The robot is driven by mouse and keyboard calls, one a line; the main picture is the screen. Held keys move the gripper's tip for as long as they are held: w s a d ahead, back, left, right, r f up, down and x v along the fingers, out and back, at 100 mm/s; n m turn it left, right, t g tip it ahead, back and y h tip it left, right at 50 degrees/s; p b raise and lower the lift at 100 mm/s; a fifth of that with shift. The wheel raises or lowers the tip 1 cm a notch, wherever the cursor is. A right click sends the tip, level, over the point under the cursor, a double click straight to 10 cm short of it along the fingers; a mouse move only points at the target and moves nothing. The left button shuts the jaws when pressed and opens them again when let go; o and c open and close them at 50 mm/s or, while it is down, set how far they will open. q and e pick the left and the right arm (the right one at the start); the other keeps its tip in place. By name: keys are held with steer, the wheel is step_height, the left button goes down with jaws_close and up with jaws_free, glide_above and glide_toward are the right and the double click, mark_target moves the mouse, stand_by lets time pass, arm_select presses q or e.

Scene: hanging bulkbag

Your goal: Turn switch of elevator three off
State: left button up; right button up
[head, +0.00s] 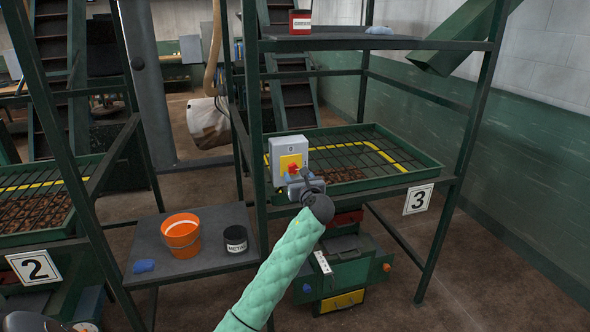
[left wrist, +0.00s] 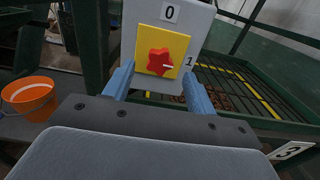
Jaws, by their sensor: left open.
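The elevator three switch is a grey box (head: 289,147) with a yellow plate (left wrist: 177,42) and a red star-shaped knob (head: 292,168), mounted at the front of the rack marked 3. In the left wrist view the red knob (left wrist: 158,62) has a white mark pointing right, toward the label 1 (left wrist: 189,61). The label 0 (left wrist: 169,13) is above the plate. My left gripper (head: 296,182) is just in front of the box, and its open blue fingers (left wrist: 158,75) stand on either side of the knob, with gaps to it.
The sign 3 (head: 418,199) hangs on the rack's right front. An orange bucket (head: 181,236) and a dark tin (head: 235,240) stand on a side shelf (head: 205,215) to the left. Green rack posts flank the switch. A green tray (head: 415,172) lies behind it.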

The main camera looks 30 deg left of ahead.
mark_target(294, 169)
arm_select(q)
steer(key=shift+p+x, duration=0.5)
steer(key=shift+x, duration=1.35)
arm_select(e)
steer(key=shift+s+d+f, duration=0.35)
steer(key=shift+s+f, duration=0.1)
steer(key=shift+f, duration=0.1)
steer(key=shift+s+d+f, duration=0.3)
steer(key=shift+s+f, duration=0.1)
steer(key=shift+f, duration=0.1)
arm_select(q)
steer(key=c, duration=1)
arm_select(e)
steer(key=shift+w+d, duration=0.1)
steer(key=shift+d, duration=0.05)
